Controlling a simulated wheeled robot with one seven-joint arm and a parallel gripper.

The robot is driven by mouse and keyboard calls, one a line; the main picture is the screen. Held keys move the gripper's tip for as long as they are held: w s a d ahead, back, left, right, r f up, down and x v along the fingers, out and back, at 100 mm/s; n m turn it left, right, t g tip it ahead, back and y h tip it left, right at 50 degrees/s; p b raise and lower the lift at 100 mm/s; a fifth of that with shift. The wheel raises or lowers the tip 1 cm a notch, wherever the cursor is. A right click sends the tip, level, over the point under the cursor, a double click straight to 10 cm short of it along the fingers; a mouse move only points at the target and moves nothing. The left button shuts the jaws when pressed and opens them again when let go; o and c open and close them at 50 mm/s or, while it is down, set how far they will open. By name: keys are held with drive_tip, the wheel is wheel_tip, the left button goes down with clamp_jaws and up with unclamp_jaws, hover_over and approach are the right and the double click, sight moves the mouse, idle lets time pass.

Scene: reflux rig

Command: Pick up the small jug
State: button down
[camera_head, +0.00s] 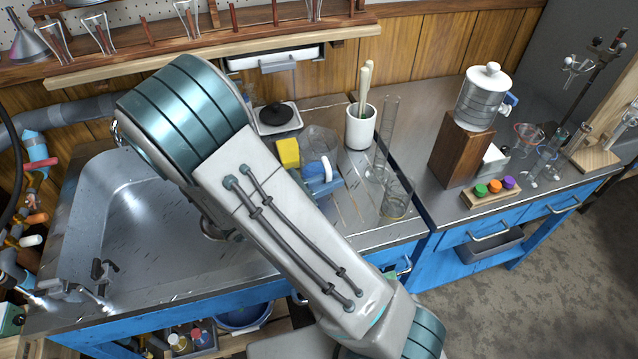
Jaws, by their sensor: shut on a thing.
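The small jug (318,142) is clear, with a pale handle on its near side. It is on or just above the steel drainboard behind my arm, right of the yellow sponge; I cannot tell if its base touches. My gripper (324,180) shows only in part, as blue parts just right of my arm. It is shut at the jug's handle. My own arm hides the rest of the gripper and wrist, so the exact grip on the handle is not clear.
A white pot of utensils (360,128) and tall glass cylinders (397,197) stand close to the right. The yellow sponge (288,152) is close on the left. The steel sink (130,215) is further left. A dispenser (483,95) stands on a wooden block.

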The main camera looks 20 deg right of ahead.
drive_tip(key=s+d+r+p, duration=0.4)
drive_tip(key=d+r, duration=0.1)
drive_tip(key=d, duration=0.1)
drive_tip(key=shift+s, duration=0.25)
drive_tip(key=shift+s+d+r+p, duration=0.2)
drive_tip(key=shift+p, duration=0.8)
drive_tip(key=shift+s+d+r+p, duration=0.1)
drive_tip(key=shift+s+d+p, duration=0.2)
drive_tip(key=shift+p, duration=0.95)
